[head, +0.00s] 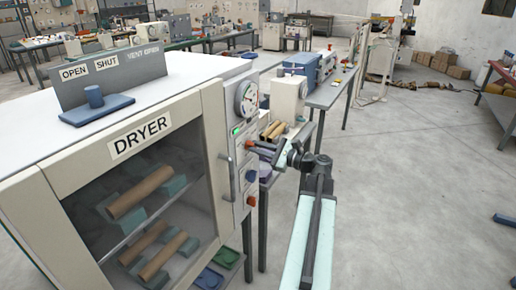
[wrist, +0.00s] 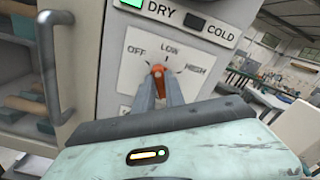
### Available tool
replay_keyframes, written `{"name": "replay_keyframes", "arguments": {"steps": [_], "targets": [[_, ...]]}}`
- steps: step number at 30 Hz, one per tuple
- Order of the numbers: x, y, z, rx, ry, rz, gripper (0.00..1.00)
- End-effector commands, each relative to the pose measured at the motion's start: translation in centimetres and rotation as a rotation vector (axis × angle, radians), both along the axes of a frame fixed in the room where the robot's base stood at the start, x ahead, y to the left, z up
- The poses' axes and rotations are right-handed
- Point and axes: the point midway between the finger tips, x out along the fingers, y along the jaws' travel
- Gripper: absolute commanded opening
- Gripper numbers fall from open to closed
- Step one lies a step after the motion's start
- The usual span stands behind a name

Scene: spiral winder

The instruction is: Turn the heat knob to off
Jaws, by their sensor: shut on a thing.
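The heat knob (wrist: 157,71) is a small orange knob on a pale plate marked OFF, LOW and HIGH on the dryer front. My gripper (wrist: 159,84) is shut on it, one grey finger on each side. The knob's top points roughly up, between the OFF and LOW labels; its exact setting is hard to tell. In the head view my gripper (head: 262,147) reaches the dryer's (head: 215,145) right-hand control strip from the right, mostly covering the knob.
A door handle (wrist: 57,75) stands out left of the knob. A round gauge (head: 247,98) is above; a blue knob (head: 251,176) and a red knob (head: 251,200) are below. A lit green DRY lamp (wrist: 131,3) shows above the plate. The floor to the right is open.

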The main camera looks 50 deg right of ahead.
Motion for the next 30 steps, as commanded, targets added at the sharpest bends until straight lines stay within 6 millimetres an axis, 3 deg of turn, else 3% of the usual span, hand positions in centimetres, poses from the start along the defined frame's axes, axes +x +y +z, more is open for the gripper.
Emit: {"name": "replay_keyframes", "arguments": {"steps": [15, 30], "targets": [[-0.05, 0.14, -0.16, -0.386, -0.095, 0.000, 0.00], [-0.05, 0.17, -0.20, -0.505, -0.124, 0.001, 0.00]]}}
